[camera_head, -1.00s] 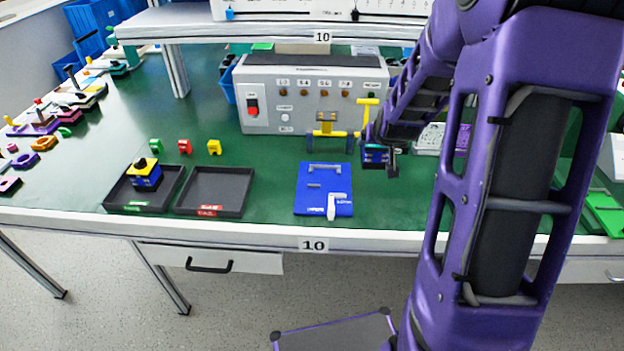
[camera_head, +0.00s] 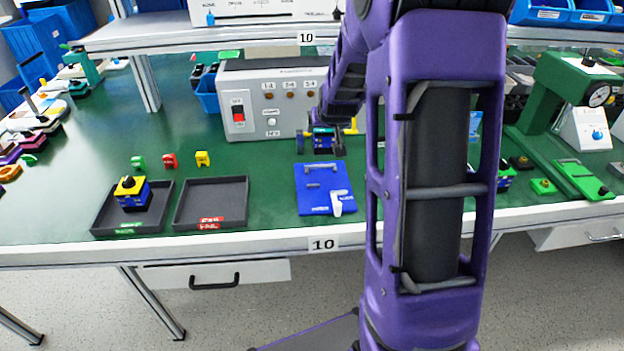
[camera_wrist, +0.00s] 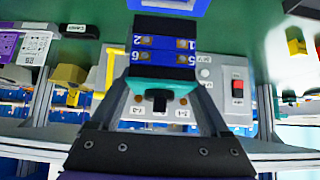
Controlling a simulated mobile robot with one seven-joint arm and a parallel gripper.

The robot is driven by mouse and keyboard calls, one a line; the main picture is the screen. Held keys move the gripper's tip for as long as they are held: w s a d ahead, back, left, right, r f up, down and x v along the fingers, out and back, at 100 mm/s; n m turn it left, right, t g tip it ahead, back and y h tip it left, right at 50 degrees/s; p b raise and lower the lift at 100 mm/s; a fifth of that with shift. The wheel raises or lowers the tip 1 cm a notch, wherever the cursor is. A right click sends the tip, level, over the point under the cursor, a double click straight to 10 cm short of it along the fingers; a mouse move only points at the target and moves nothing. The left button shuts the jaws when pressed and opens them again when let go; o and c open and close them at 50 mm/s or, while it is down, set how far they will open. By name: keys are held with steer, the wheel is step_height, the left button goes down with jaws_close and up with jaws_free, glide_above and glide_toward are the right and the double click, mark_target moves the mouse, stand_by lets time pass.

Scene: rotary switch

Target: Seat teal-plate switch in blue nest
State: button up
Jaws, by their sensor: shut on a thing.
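The switch (camera_head: 324,136) is held in my gripper (camera_head: 322,150), just behind the blue nest and in front of the grey box. In the wrist view the switch (camera_wrist: 163,50) shows a black and blue body with numbers, a teal plate (camera_wrist: 165,85) and a black knob between my gripper's fingers (camera_wrist: 160,98). The fingers are shut on its plate end. The blue nest (camera_head: 312,203) lies flat on the green table, with a white lever at its front right and a greyish bar at its back. A blue edge (camera_wrist: 170,5) shows at the top of the wrist view.
The grey test box (camera_head: 262,125) with a red switch stands behind, with a yellow fixture (camera_head: 351,127) at its front, partly hidden by my arm. Left are two black trays, one (camera_head: 180,215) empty, the other (camera_head: 100,222) bearing a yellow-topped switch. Small coloured tags stand behind them.

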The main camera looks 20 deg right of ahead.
steer(key=shift+w+a, duration=0.1)
steer(key=shift+a, duration=0.05)
steer(key=shift+a+f, duration=0.1)
steer(key=shift+f, duration=0.15)
step_height(320, 180, down, 9)
steer(key=shift+f+b, duration=0.15)
steer(key=shift+b, duration=0.6)
steer(key=shift+f, duration=0.1)
steer(key=shift+f, duration=0.2)
steer(key=o, duration=1.4)
steer(key=shift+r, duration=0.1)
steer(key=shift+o, duration=0.2)
steer(key=shift+r, duration=0.1)
